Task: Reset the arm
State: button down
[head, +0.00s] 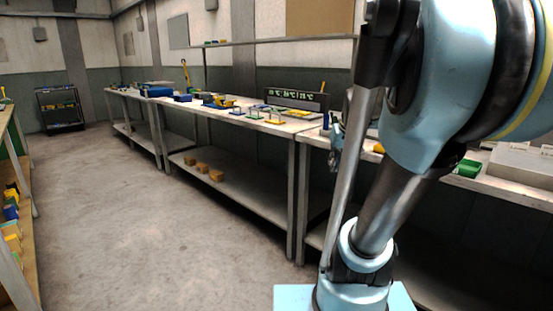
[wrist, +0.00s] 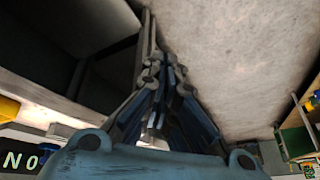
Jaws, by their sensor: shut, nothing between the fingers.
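My gripper (wrist: 162,68) shows in the wrist view, its dark and blue-grey fingers drawn together at the middle with nothing between them. Its tips are over the bare grey floor beside a bench. In the head view my light-blue and metal arm fills the right side. A small dark part that looks like the gripper (head: 336,142) shows beside the arm, near the bench front, partly hidden by it.
Long benches (head: 292,139) run along the wall, crowded with blue, yellow and green items. Several wooden blocks (head: 203,170) sit on a lower shelf. A green box (head: 468,168) is right of my arm. A shelf with goods stands far left. The floor (head: 130,220) is clear.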

jog(key=s+f+g+h, duration=0.1)
jog(key=s+f+g, duration=0.1)
jog(key=s+f, duration=1.2)
jog(key=s+a, duration=0.1)
jog(key=s, duration=0.3)
jog(key=shift+m+g+h, duration=0.3)
jog(key=shift+m, duration=0.1)
jog(key=shift+w, duration=0.1)
jog(key=shift+w+f, duration=0.2)
jog(key=shift+w, duration=0.25)
